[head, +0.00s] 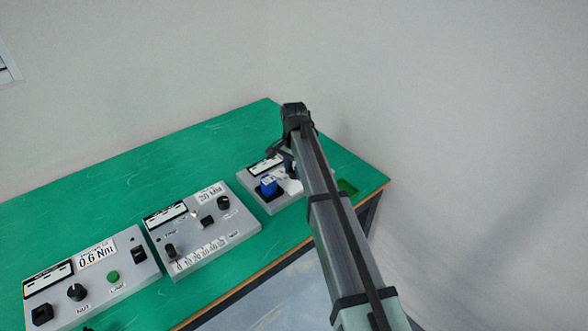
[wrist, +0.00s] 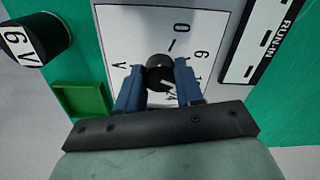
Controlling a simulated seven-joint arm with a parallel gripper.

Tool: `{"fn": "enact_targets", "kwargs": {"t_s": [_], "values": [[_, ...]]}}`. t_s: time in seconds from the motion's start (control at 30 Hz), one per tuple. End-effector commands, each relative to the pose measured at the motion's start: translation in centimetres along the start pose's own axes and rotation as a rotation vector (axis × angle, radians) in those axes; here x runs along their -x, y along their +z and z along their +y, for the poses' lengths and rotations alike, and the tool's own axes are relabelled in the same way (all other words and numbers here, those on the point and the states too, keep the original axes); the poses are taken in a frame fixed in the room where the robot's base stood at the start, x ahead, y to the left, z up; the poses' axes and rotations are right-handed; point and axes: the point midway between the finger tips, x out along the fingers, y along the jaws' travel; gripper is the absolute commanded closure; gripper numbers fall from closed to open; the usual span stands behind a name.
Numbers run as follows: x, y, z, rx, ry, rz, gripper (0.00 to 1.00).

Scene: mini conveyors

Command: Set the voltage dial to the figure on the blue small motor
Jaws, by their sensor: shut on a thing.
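A blue small motor (head: 268,185) stands in a dark holder at the front left of the far-right grey unit in the head view. In the wrist view a dark cylinder (wrist: 36,40) carries a white label reading 6 V; its place fits that motor, though it looks nearly black there. The voltage dial is a black knob (wrist: 158,68) on a white plate marked V, with 0, 6 and partly covered higher figures. My gripper (wrist: 158,76) is shut on this knob, one blue finger on each side. The knob's pointer cannot be made out. My arm hides the dial in the head view.
A green square (wrist: 80,98) lies beside the dial plate. A RUN-IN panel (wrist: 262,35) lies on its other side. Two more grey units, a middle one (head: 225,244) and a left one (head: 125,293), stand on the green table (head: 150,165). The table's back left is clear.

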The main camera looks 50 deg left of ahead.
Motion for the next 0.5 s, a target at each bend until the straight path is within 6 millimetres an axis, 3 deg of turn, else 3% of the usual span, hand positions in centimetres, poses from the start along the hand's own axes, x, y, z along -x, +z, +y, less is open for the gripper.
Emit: {"fn": "enact_targets", "kwargs": {"t_s": [0.27, 0.3, 0.5], "values": [[0.04, -0.02, -0.02, 0.000, -0.001, 0.001, 0.94], [0.04, -0.02, -0.02, 0.000, -0.001, 0.001, 0.60], [0.02, -0.01, -0.01, 0.001, 0.000, 0.000, 0.41]]}}
